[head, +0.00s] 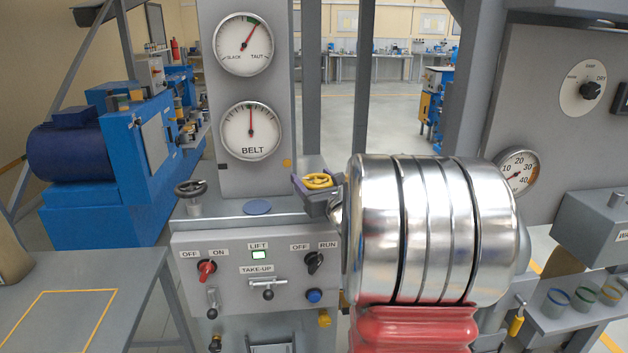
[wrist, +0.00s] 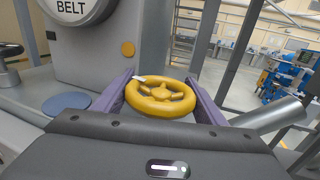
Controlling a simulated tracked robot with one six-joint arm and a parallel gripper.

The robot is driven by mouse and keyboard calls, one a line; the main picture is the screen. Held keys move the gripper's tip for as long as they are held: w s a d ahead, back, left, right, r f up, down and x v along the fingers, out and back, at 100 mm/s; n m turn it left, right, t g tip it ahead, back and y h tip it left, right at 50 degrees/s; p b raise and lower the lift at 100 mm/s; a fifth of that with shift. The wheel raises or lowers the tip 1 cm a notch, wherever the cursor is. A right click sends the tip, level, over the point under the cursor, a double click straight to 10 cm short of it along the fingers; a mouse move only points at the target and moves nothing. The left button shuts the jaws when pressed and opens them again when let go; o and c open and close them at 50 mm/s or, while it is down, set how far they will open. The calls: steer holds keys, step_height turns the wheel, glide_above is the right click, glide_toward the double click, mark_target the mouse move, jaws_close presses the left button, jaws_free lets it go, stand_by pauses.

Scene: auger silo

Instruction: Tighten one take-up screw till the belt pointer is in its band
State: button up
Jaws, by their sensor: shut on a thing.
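My gripper (wrist: 160,92) is shut on a yellow handwheel (wrist: 155,106), with a purple jaw on each side of its rim. A pale mark shows on the wheel's left far side. In the head view, the handwheel (head: 319,181) stands at the right end of the cabinet top, partly behind my arm. A black handwheel (head: 190,188) stands at the left end. The upper SLACK-TAUT dial (head: 243,44) has a red needle pointing up and right, at or close to a small green band near the top. The BELT dial (head: 250,131) has its needle nearly straight up.
The panel (head: 240,290) below has a red knob, a black knob, a lit LIFT lamp, a TAKE-UP lever and a blue button. A blue disc (head: 257,207) lies between the wheels. A post (head: 361,60) rises behind the gripper. A bench (head: 80,290) stands left.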

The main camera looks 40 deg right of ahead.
steer(key=shift+d+r+m+h, duration=0.1)
steer(key=shift+m+h, duration=0.2)
steer(key=shift+h, duration=0.2)
steer(key=o, duration=1.1)
steer(key=shift+s, duration=0.1)
steer(key=v, duration=1.3)
steer(key=shift+s+a, duration=0.25)
